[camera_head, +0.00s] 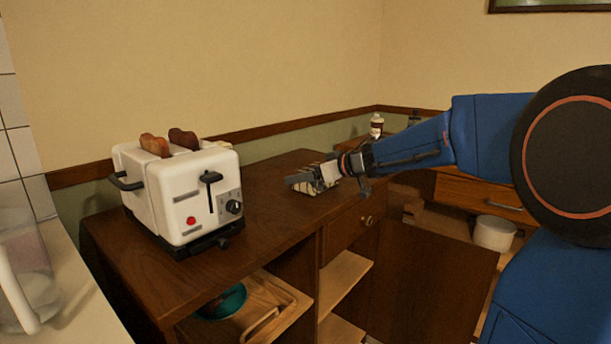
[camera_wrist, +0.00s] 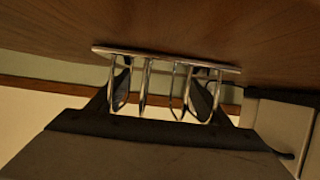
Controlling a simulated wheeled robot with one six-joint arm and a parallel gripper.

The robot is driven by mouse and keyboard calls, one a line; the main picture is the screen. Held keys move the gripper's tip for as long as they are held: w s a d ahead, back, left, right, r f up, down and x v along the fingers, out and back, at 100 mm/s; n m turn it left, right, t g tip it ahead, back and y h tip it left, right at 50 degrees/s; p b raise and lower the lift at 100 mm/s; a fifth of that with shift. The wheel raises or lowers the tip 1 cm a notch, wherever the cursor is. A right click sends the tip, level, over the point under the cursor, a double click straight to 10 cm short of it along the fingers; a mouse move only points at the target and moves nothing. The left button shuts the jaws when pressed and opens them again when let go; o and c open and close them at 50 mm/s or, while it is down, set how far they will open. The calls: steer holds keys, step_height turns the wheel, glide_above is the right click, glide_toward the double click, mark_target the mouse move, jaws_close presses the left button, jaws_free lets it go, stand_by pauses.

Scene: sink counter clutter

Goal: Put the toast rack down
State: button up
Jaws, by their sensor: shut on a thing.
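The toast rack (camera_head: 320,177) is a small silver wire rack at the right end of the dark wooden cabinet top. My gripper (camera_head: 328,174) is shut on it, reaching in from the right. In the wrist view the toast rack (camera_wrist: 168,63) shows its wire loops and flat base between the two dark fingers of my gripper (camera_wrist: 163,92). The base is against or very close to the wooden surface; I cannot tell whether it touches. The fingers hide part of the rack.
A white toaster (camera_head: 190,195) with two slices of toast stands on the cabinet top (camera_head: 268,215) to the left. Wood between toaster and rack is clear. A cup (camera_head: 376,126) stands behind my arm. Open shelves below hold a wooden tray (camera_head: 285,318) and a teal bowl (camera_head: 224,302).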

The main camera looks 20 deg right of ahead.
steer(key=o, duration=1.3)
steer(key=shift+r, duration=0.1)
steer(key=v, duration=1.2)
steer(key=shift+r, duration=0.1)
